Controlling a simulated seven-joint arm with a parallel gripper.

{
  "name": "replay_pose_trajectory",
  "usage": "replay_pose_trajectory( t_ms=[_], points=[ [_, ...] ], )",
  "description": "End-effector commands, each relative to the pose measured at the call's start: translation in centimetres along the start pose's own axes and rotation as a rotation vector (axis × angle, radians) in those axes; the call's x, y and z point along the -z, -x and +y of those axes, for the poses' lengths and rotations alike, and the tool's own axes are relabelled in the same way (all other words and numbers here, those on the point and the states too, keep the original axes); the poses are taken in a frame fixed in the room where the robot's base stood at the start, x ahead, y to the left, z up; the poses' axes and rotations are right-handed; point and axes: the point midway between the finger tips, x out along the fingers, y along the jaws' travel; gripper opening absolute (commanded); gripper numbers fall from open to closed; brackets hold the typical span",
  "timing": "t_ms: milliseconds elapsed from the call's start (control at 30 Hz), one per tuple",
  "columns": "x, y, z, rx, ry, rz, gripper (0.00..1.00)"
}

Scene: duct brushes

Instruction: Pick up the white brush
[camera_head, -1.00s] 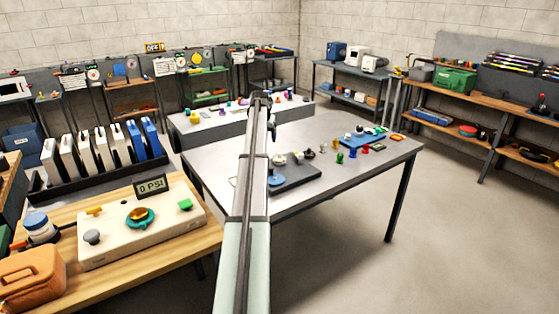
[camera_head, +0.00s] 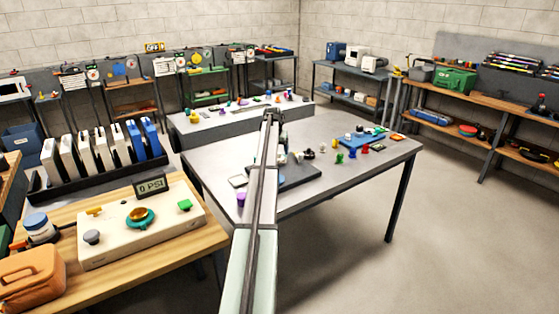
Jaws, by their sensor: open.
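My gripper (camera_head: 272,116) is at the far end of my outstretched arm, left of and beyond this piece in the picture. It is open, and I see nothing held in it. The fingers are tiny and partly merge with the arm. My arm hides part of the table and the mat's left side.
Several small coloured pieces, including a green one (camera_head: 339,157) and a red one (camera_head: 365,149), stand right of the mat. A purple piece (camera_head: 241,199) is left of my arm. A blue tray (camera_head: 362,139) lies at the back right. The table's front right is clear.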

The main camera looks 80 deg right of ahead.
Motion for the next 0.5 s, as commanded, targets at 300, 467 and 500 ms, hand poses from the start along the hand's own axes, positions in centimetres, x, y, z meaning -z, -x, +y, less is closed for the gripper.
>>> replay_pose_trajectory(
  t_ms=[300, 467, 500],
  points=[
    [0.4, -3.2, 0.2, 0.0, 0.0, -0.001, 0.76],
    [0.3, -4.9, 0.2, 0.0, 0.0, -0.001, 0.76],
    [0.3, -5.0, 0.2, 0.0, 0.0, 0.0, 0.76]
  ],
)
